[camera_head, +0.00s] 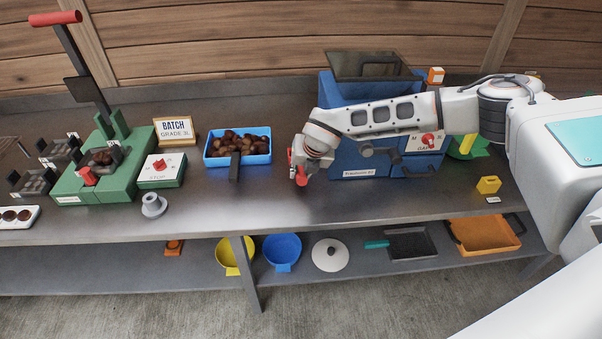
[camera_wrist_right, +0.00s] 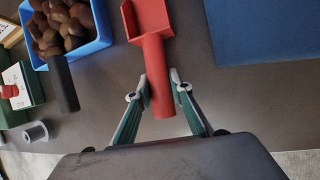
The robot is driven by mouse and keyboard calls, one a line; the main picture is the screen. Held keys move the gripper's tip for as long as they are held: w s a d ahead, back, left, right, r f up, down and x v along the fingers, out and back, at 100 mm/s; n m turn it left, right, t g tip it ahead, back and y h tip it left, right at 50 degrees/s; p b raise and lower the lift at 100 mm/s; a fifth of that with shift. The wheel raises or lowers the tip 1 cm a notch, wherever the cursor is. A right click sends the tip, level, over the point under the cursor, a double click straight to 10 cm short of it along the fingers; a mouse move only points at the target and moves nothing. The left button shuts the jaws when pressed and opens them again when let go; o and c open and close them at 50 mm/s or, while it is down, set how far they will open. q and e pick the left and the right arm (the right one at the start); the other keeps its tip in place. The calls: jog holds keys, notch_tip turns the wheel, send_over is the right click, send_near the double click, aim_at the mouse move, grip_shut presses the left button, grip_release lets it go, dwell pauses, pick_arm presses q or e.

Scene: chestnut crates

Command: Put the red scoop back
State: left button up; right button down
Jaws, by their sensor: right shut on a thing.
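The red scoop (camera_wrist_right: 152,55) is in my right gripper (camera_wrist_right: 161,86). Both fingers close on its cylindrical handle, and its square pan points away from the gripper. In the head view the scoop (camera_head: 301,178) shows only as a small red part below my right wrist, between the blue crate and the blue machine. I cannot tell whether it touches the table. My left gripper is not in view.
A blue crate (camera_head: 257,160) of chestnuts with a black handle (camera_head: 235,168) is left of the scoop. The blue machine (camera_head: 358,160) stands behind my right arm. A grey spool (camera_head: 153,205) and a green press (camera_head: 75,185) are farther left.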

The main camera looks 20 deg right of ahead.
jog(key=shift+f, duration=0.4)
jog(key=shift+f, duration=0.15)
jog(key=c, duration=1.8)
grip_release()
